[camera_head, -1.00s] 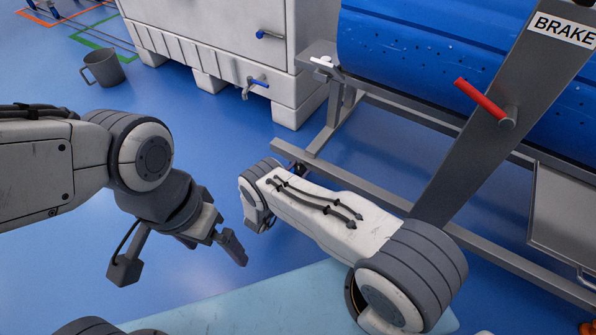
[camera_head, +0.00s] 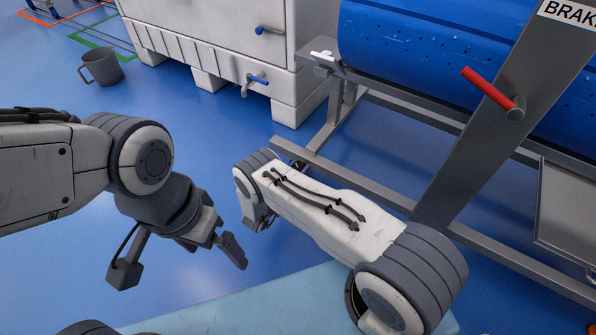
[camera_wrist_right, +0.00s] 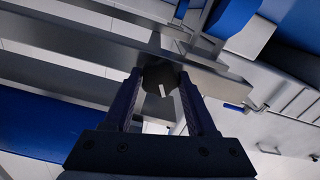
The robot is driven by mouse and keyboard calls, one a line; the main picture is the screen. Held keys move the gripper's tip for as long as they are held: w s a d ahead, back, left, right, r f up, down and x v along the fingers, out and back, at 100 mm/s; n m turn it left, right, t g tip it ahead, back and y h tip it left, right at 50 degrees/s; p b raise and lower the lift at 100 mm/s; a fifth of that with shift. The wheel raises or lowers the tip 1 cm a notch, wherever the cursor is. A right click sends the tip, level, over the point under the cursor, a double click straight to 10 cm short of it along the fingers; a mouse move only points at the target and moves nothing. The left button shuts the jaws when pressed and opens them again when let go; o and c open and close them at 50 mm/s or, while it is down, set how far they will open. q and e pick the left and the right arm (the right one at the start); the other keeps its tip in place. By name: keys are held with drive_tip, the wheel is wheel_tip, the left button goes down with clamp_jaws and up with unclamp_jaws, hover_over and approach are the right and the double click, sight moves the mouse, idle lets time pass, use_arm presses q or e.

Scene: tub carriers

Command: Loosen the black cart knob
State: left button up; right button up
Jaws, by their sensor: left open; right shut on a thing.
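The black cart knob (camera_wrist_right: 160,78), dark and faceted with a pale mark on its face, shows in the right wrist view. It lies between the two fingers of my right gripper (camera_wrist_right: 162,98), which is shut on it. The knob sits in front of grey metal bars of the cart. In the head view, my right arm hides the knob and most of that gripper. My left gripper (camera_head: 182,262) is open and empty above the floor, well left of the cart.
The cart frame (camera_head: 390,190) carries a blue drum (camera_head: 420,60). A grey lever marked BRAKE (camera_head: 470,150) with a red handle (camera_head: 488,88) rises at right. A grey mug (camera_head: 102,67) is on the floor.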

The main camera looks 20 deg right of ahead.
drive_tip(key=n+b, duration=0.1)
drive_tip(key=n, duration=0.2)
drive_tip(key=shift+f+n, duration=0.15)
drive_tip(key=shift+n, duration=0.25)
drive_tip(key=n+b, duration=0.1)
drive_tip(key=n, duration=0.2)
drive_tip(key=shift+n, duration=0.3)
drive_tip(key=n+b, duration=0.1)
drive_tip(key=n, duration=0.5)
drive_tip(key=shift+b, duration=0.3)
drive_tip(key=o, duration=1.4)
drive_tip(key=p+v, duration=0.4)
drive_tip(key=v, duration=0.6)
drive_tip(key=shift+s+a, duration=0.2)
